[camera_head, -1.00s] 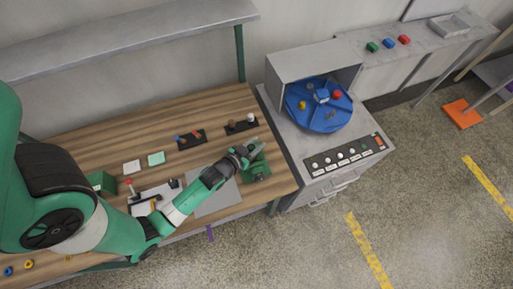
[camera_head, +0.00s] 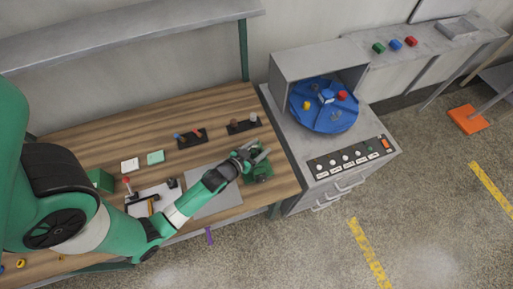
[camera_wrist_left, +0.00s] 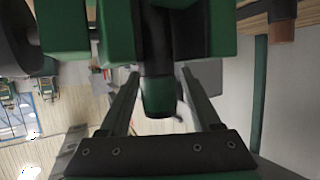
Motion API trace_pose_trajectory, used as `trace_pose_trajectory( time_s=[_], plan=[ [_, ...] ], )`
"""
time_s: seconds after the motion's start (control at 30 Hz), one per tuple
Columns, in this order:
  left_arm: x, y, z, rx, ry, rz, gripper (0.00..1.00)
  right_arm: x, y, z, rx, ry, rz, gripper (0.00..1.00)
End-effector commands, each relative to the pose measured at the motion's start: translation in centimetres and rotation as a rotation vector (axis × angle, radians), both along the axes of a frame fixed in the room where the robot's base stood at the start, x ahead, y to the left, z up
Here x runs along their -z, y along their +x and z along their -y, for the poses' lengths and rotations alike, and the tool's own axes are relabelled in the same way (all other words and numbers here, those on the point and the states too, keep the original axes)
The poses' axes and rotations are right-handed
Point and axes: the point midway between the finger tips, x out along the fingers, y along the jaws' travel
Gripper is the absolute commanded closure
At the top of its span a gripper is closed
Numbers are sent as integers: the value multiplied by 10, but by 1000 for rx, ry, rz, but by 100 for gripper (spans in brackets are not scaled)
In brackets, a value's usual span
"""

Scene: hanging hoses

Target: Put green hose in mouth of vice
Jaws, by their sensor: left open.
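The green vice (camera_head: 260,173) stands at the right end of the workbench. My left gripper (camera_head: 262,153) is over it with fingers spread, hiding part of it. In the left wrist view a dark tube with a green end, apparently the green hose (camera_wrist_left: 159,98), sits between my open fingers, with a gap to each. Behind it are two green blocks, which look like the vice jaws (camera_wrist_left: 207,28); the tube appears to lie between them. Whether it touches both is unclear. My right gripper is not in view.
A black rack (camera_head: 243,127) with small pieces stands just behind the vice, and another rack (camera_head: 192,139) is left of it. A grey cabinet with a blue turntable (camera_head: 323,118) is to the right. A grey mat (camera_head: 215,203) lies left of the vice.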

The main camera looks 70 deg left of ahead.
Motion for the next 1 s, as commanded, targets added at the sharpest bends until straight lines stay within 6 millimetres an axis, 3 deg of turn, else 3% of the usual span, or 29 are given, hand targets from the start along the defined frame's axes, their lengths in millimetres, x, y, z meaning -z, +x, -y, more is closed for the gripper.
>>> trace_pose_trajectory(
  time_s=[0.17,0.4,0.6,1.0],
  plan=[
    [-10,-15,9,1,0,-1,36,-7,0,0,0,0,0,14],
    [-31,-63,36,2,-1,-3,36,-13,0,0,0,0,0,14],
    [-43,-91,51,1,-1,-2,36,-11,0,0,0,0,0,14],
    [-48,-97,54,0,0,1,36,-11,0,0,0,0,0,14]
  ],
)
